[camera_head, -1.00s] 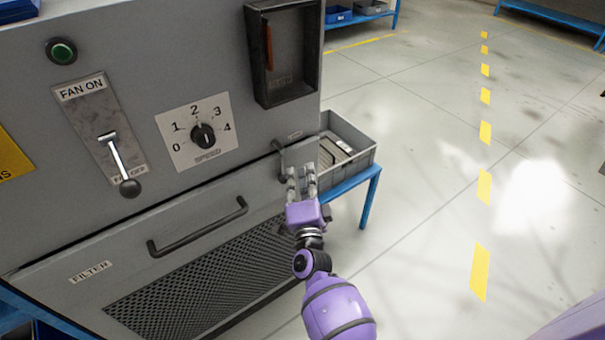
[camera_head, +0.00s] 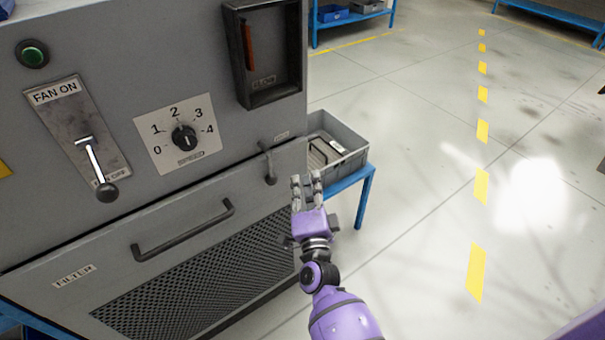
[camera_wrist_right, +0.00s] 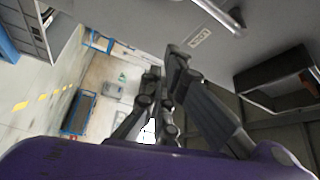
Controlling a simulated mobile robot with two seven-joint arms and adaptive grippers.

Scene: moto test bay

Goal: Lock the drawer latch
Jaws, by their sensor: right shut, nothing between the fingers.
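The drawer (camera_head: 100,255), labelled FILTER, is shut in the grey cabinet's front, with a dark bar handle (camera_head: 185,232) and a mesh panel. The latch (camera_head: 268,165) is a small dark lever at the drawer's upper right corner, pointing down across the seam. A small label sits just above it, too small to read. My right gripper (camera_head: 306,182) is shut and empty, to the right of the latch and slightly lower, apart from it in the picture. Its fingers (camera_wrist_right: 165,75) also show in the right wrist view. My left gripper is not in view.
Above the drawer are a fan lever (camera_head: 97,170), a speed dial (camera_head: 184,138), a green button (camera_head: 32,54) and a recessed box (camera_head: 265,90). A grey bin (camera_head: 352,160) stands on a blue table (camera_head: 366,196) behind my gripper. Open floor lies to the right.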

